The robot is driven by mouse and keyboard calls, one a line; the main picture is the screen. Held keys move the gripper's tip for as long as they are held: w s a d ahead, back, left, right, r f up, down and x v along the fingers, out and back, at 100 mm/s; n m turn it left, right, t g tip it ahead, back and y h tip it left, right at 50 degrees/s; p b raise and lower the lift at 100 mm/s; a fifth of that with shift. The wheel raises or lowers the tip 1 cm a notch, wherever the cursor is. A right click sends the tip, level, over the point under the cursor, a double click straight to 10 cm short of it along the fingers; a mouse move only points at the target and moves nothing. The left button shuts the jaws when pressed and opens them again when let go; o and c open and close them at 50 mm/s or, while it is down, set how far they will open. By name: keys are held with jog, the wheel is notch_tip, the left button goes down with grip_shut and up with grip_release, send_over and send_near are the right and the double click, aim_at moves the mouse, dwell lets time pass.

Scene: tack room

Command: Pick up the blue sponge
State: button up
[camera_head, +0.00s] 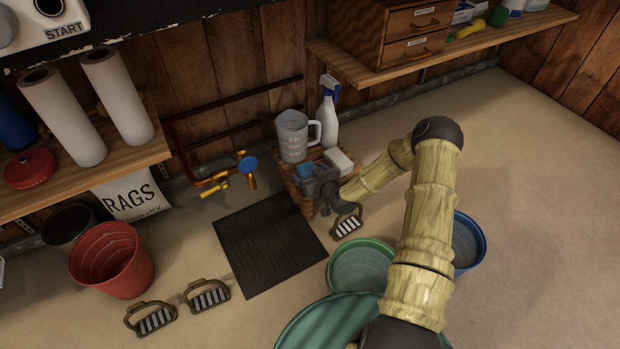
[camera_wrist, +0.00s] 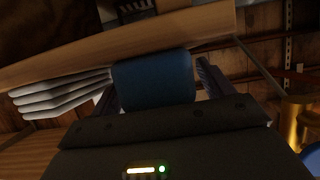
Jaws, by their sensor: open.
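The blue sponge (camera_head: 304,170) sits on a small wooden stand (camera_head: 287,180) by the back wall, partly hidden by my gripper (camera_head: 316,187). In the wrist view the blue sponge (camera_wrist: 153,80) is large and lies between the two dark fingers of my gripper (camera_wrist: 156,84). The fingers are spread, one on each side of it. A narrow gap seems to show at the right finger; contact on the left is too dark to tell.
A grey measuring jug (camera_head: 292,137), a white spray bottle (camera_head: 328,122) and a white block (camera_head: 338,160) stand close around the sponge. A stirrup (camera_head: 346,225) lies beside the stand. A black mat (camera_head: 266,245) covers the floor in front. Buckets, including a green one (camera_head: 361,268), stand nearby.

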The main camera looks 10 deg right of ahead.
aim_at(310, 171)
jog(key=shift+c, duration=0.2)
jog(key=c, duration=0.8)
jog(key=shift+r, duration=0.1)
notch_tip(310, 171, up, 10)
jog(key=p, duration=0.6)
jog(key=shift+p, duration=0.4)
